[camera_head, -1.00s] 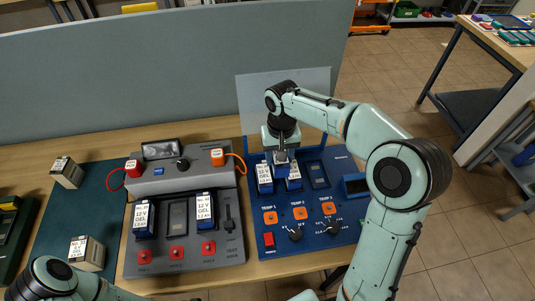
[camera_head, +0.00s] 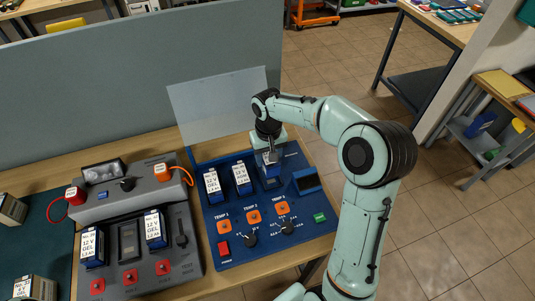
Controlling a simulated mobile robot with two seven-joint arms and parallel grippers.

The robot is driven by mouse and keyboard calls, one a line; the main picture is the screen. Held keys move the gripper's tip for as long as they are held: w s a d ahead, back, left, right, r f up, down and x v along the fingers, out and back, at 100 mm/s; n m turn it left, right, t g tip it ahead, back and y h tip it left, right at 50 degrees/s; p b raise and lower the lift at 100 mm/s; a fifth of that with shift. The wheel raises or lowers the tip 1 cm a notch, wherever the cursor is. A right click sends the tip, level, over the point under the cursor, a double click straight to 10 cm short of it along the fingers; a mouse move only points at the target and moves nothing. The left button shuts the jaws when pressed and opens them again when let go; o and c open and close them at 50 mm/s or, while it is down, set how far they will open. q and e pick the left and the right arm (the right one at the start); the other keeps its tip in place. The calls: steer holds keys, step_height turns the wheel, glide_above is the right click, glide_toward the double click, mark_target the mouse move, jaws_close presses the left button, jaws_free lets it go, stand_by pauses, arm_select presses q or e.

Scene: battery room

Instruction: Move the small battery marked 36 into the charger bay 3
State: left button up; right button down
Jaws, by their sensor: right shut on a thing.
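The blue charger (camera_head: 296,241) stands on the bench, with a row of bays along its back. White-and-blue batteries stand in its left bay (camera_head: 212,184) and middle bay (camera_head: 240,178). My right gripper (camera_head: 269,155) points down over the right-hand bay, bay 3, and is shut on a small battery (camera_head: 271,170). Mostly its dark blue lower part shows, at that bay. The gripper hides its top, and I cannot tell whether it is fully seated. I cannot read its number. My left gripper is out of view.
The grey tester (camera_head: 187,266) left of the charger holds two batteries (camera_head: 91,247) (camera_head: 153,229). More batteries (camera_head: 12,208) (camera_head: 35,289) stand on the teal mat at far left. A clear upright panel (camera_head: 218,105) rises behind the charger, before the grey partition (camera_head: 110,90).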

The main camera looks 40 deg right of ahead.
step_height(320, 180, down, 4)
steer(key=shift+s+r+b, duration=0.15)
steer(key=shift+b, duration=0.6)
steer(key=shift+f, duration=0.55)
arm_select(q)
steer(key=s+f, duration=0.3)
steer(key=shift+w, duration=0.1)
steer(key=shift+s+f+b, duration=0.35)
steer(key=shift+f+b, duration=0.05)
steer(key=shift+b, duration=0.15)
arm_select(e)
steer(key=shift+f, duration=0.55)
steer(key=c, duration=0.7)
jaws_free()
steer(key=shift+c, duration=0.2)
